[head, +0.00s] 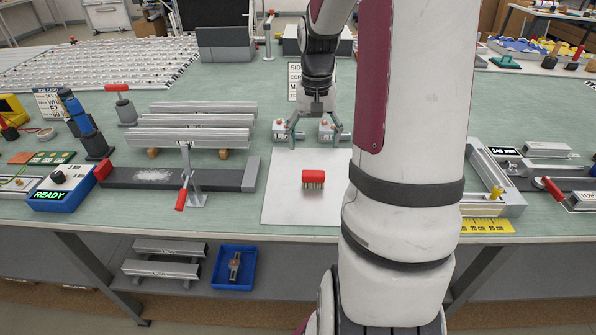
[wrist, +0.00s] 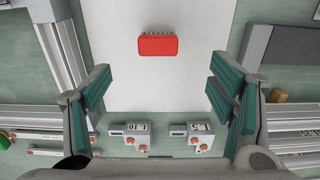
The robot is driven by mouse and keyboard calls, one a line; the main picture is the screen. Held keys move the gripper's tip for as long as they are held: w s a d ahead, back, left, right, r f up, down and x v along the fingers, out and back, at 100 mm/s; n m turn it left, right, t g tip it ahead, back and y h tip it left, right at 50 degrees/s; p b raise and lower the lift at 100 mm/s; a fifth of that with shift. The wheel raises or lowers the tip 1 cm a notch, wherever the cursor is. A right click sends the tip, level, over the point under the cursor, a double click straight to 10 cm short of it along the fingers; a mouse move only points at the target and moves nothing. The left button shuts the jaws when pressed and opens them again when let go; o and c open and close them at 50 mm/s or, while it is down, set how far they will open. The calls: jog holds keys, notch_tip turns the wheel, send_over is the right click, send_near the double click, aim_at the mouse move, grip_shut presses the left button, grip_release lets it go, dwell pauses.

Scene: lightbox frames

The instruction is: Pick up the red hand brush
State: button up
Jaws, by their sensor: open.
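The red hand brush (head: 313,178) lies on a white square sheet (head: 283,205) near the front of the green workbench, its pale bristles facing the bench's front edge. It also shows in the wrist view (wrist: 158,46), at the upper middle, red back toward the camera. My gripper (head: 311,138) is open and empty, with its fingers spread wide, farther back on the bench than the brush. In the wrist view the green-padded fingers (wrist: 157,92) stand at left and right, and the brush lies beyond their tips, touching neither.
Two small grey blocks with orange knobs (wrist: 138,132) (wrist: 192,133) stand at the sheet's back edge, near my gripper. A dark rail with a red-handled clamp (head: 181,196) lies left of the sheet. The sheet around the brush is clear.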

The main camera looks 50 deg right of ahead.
aim_at(313, 175)
notch_tip(313, 175, down, 13)
jog(key=shift+s+d+f, duration=0.1)
dwell(0.5)
jog(key=c, duration=1.3)
